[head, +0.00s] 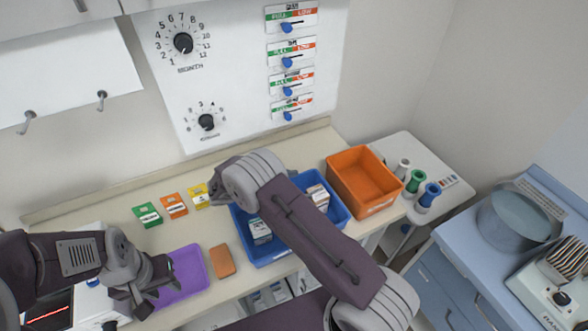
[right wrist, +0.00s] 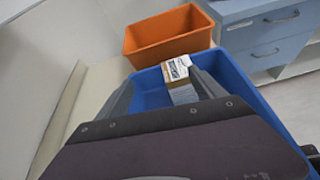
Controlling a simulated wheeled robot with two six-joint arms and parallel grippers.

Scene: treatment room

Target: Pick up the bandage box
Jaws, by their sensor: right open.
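A blue bin (head: 338,215) on the counter holds two small white-and-brown boxes. One box (head: 318,197) is at its right side and another box (head: 260,232) is at its left front; I cannot read which is the bandage box. In the head view my right gripper (head: 214,188) is near the bin's back left corner, and my arm hides part of the bin. My left gripper (head: 152,288) looks open and empty by the purple tray (head: 190,262).
An orange bin (head: 362,180) stands right of the blue one and shows in the wrist view (right wrist: 165,35). Green, orange and yellow packets (head: 174,205) lie at the back left. An orange-brown block (head: 222,260) lies between the purple tray and blue bin. Bottles (head: 414,181) stand at right.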

